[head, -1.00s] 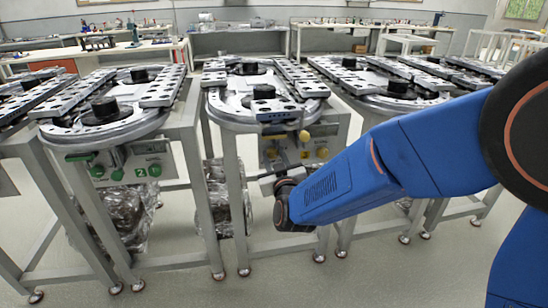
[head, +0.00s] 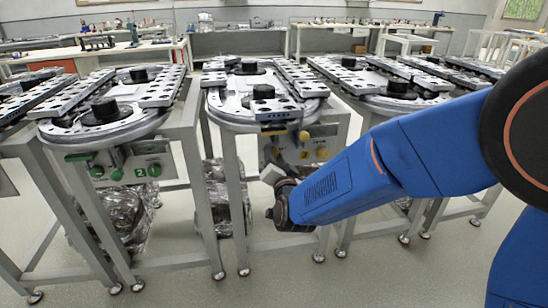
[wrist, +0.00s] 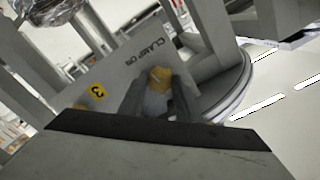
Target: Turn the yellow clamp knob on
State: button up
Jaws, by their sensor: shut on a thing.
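The yellow clamp knob (wrist: 160,75) sits on the light panel (wrist: 125,72) that carries the words CLAMP ON, in the wrist view. My gripper (wrist: 157,98) has a finger on each side of the knob and is shut on it. The knob's top shows between the fingers, and its lower part is pale or hidden. In the head view my gripper (head: 274,155) reaches the left side of the panel under the middle station. The fingers cover most of the knob there.
Other yellow controls (head: 303,136) are on the same panel, close to the right of my gripper. A yellow label with a 3 (wrist: 97,91) is on the panel. Grey frame legs (head: 233,205) stand around it. The station with green knobs (head: 117,174) is to the left.

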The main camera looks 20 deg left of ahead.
jog(key=shift+m, duration=1)
jog(key=shift+f, duration=0.1)
jog(key=o, duration=1.1)
jog(key=shift+c, duration=0.2)
jog(key=v, duration=1.7)
jog(key=shift+s, duration=0.25)
